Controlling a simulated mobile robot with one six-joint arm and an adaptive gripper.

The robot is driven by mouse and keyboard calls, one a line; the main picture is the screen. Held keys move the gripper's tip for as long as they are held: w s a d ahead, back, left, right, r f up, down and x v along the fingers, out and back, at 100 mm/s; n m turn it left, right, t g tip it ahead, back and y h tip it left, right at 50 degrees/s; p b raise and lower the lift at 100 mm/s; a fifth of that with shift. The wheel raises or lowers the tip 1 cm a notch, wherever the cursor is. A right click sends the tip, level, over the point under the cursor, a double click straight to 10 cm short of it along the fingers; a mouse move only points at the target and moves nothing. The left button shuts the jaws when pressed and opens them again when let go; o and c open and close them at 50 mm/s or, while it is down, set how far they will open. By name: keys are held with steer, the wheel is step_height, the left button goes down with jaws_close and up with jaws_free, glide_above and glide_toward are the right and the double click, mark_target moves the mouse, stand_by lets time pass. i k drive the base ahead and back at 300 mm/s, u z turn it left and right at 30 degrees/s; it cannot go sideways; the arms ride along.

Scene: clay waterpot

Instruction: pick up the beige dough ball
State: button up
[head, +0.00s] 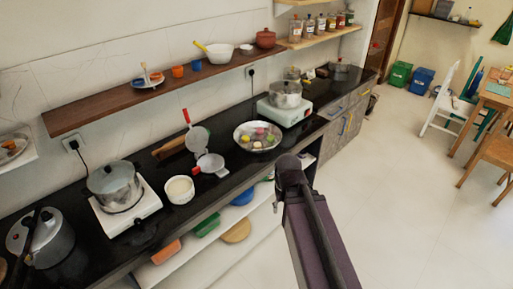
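A wide metal bowl (238,130) stands on the dark counter in the middle of the head view. It holds several small coloured balls, among them yellow, pink and green ones. A pale ball (257,145) near the bowl's front looks beige, but it is too small to be sure. My dark arm rises from the bottom edge to just right of and in front of the bowl. I cannot make out the fingers of my gripper, and nothing shows in its grasp.
A white stove with a steel pot (286,94) stands right of the bowl. An open press with a red handle (209,163) and a white bowl (180,189) are to the left. A wooden shelf (160,88) overhangs the counter.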

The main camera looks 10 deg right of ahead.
mark_target(258, 145)
steer(key=z, duration=0.05)
steer(key=i, duration=1)
steer(key=u, duration=0.05)
